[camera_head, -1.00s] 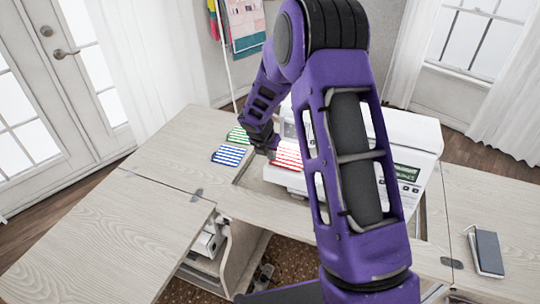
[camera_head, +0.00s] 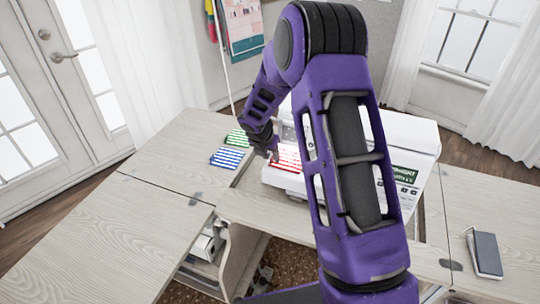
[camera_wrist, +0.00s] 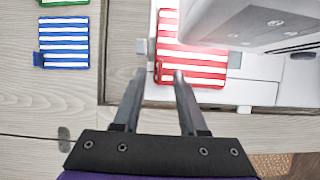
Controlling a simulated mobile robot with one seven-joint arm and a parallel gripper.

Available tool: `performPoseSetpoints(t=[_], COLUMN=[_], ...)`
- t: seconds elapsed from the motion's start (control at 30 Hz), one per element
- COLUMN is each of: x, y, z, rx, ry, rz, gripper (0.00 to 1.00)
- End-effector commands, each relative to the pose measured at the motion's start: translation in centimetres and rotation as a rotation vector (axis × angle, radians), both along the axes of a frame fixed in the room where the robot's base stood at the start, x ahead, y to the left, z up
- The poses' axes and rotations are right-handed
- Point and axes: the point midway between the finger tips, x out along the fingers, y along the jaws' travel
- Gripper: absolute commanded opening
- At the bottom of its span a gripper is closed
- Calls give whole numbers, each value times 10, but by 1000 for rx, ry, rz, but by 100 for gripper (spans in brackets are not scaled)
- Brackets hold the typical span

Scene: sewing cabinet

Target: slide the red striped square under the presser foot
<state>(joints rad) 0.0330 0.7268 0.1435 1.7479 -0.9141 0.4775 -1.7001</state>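The red striped square (camera_wrist: 200,66) lies flat on the white bed of the sewing machine (camera_wrist: 262,68), left of and partly behind the machine's grey head (camera_wrist: 265,22) in the wrist view. It also shows in the head view (camera_head: 286,160). A small red tab (camera_wrist: 158,72) stands at its left edge. My gripper (camera_wrist: 160,75) is open, with its fingertips apart on either side of the tab; I cannot tell whether they touch it. In the head view my gripper (camera_head: 273,154) is at the square's left edge. The presser foot cannot be made out clearly.
A blue striped square (camera_wrist: 64,44) and a green striped square (camera_head: 236,137) lie on the wooden table (camera_head: 150,162) to the left.

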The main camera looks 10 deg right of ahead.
Motion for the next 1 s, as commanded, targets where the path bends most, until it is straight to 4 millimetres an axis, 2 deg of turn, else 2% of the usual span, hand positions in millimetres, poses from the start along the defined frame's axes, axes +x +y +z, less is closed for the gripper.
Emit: performPoseSetpoints(t=[0.23, 0.37, 0.47, 0.8, 1.0], x=[0, -3, -8, -38, -53], y=[0, 3, 6, 27, 38], z=[1, 10, 25, 99, 135], rx=[0, 1, 1, 1, 0], ry=[0, -3, -4, -5, -3], rz=[0, 0, 0, 0, 1], gripper=[41, 41, 41, 41, 41])
